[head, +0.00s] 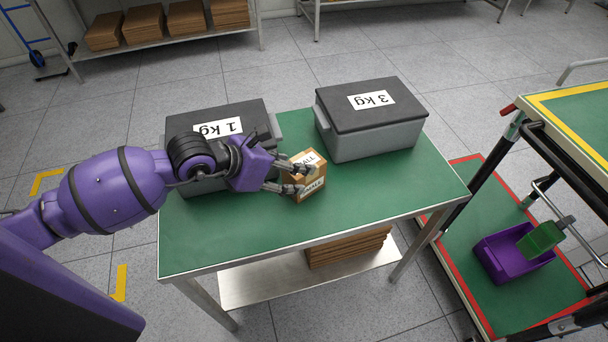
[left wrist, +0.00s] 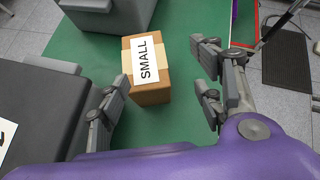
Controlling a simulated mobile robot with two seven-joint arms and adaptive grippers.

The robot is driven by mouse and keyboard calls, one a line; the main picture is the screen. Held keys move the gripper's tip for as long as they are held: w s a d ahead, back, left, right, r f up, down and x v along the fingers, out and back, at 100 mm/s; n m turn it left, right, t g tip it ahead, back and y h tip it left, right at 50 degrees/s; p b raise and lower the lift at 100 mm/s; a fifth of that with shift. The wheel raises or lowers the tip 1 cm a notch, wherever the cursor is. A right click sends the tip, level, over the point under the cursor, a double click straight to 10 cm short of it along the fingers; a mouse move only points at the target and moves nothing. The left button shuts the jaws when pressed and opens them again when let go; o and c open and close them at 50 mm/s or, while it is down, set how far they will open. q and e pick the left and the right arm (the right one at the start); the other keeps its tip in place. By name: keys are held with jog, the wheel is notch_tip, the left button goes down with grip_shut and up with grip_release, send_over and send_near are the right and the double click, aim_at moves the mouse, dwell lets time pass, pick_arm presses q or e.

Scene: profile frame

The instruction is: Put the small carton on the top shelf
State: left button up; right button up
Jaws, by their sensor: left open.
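The small carton (head: 312,187) is a brown box with a white label, standing on the green table (head: 400,205) in front of the grey bins. In the left wrist view the carton (left wrist: 150,92) shows its label, "SMALL". My left gripper (head: 301,180) is open, with its fingertips close around the carton's near side in the head view. In the left wrist view the carton lies ahead between the spread fingers; contact cannot be told. A cart at the right has a yellow-edged green top shelf (head: 580,112) and a red-edged lower shelf (head: 455,215). My right gripper is out of view.
A grey bin marked 1 kg (head: 235,107) stands beside my left gripper; another marked 3 kg (head: 375,140) stands behind the carton to the right. The cart's lower shelf holds a purple bin (head: 500,262) and a green scoop (head: 540,238). The table's right front is clear.

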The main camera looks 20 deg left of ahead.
aim_at(305, 163)
pick_arm(q)
jog(key=shift+y, duration=0.5)
jog(key=w+f, duration=0.1)
jog(key=w, duration=0.1)
jog(key=w+d+f, duration=0.1)
jog(key=w+f, duration=0.2)
jog(key=shift+w+d+f, duration=0.1)
jog(key=shift+w+d, duration=0.2)
jog(key=shift+w, duration=0.05)
jog(key=shift+w+d+f, duration=0.15)
jog(key=shift+w+f, duration=0.05)
jog(key=shift+f, duration=0.1)
jog(key=c, duration=1.2)
jog(key=shift+r, duration=0.1)
jog(key=shift+c, duration=0.9)
jog(key=shift+r, duration=0.1)
